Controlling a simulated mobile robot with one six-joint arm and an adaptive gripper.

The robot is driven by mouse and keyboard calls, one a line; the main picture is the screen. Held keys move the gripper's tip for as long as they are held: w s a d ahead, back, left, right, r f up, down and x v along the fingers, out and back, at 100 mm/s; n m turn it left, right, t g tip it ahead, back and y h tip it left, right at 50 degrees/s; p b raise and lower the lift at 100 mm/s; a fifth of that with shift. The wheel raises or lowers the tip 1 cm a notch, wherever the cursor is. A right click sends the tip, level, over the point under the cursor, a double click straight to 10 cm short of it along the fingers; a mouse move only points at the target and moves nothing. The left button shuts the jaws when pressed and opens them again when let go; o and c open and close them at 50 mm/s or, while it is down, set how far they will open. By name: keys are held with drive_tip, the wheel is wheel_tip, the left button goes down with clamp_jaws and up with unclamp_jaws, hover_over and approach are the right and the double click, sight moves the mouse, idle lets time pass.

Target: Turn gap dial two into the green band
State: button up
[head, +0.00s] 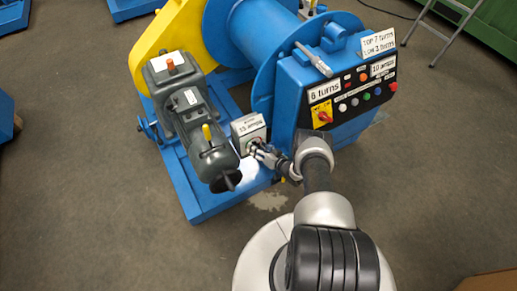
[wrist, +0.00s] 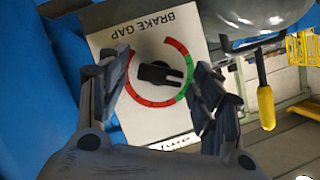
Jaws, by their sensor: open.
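A white panel (wrist: 112,38) marked BRAKE GAP appears upside down in the wrist view. Its dial has a black knob (wrist: 160,73) inside a ring (wrist: 148,102) that is mostly red, with a green band (wrist: 190,76) on the right side. The knob lies roughly level, its notched end toward the green band; I cannot tell which end is the pointer. My gripper (wrist: 163,68) is open, one finger on each side of the knob, with gaps to it. In the head view my gripper (head: 262,153) is at the small grey box (head: 248,129), hiding part of its face.
A grey motor (head: 190,113) with a yellow handle stands left of the box. A blue control cabinet (head: 293,95) with signs, buttons and a red switch is at the right. In the wrist view a yellow handle (wrist: 266,106) hangs to the right. Open floor lies around the blue base.

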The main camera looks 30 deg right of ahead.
drive_tip(key=v, duration=1.2)
idle(0.3)
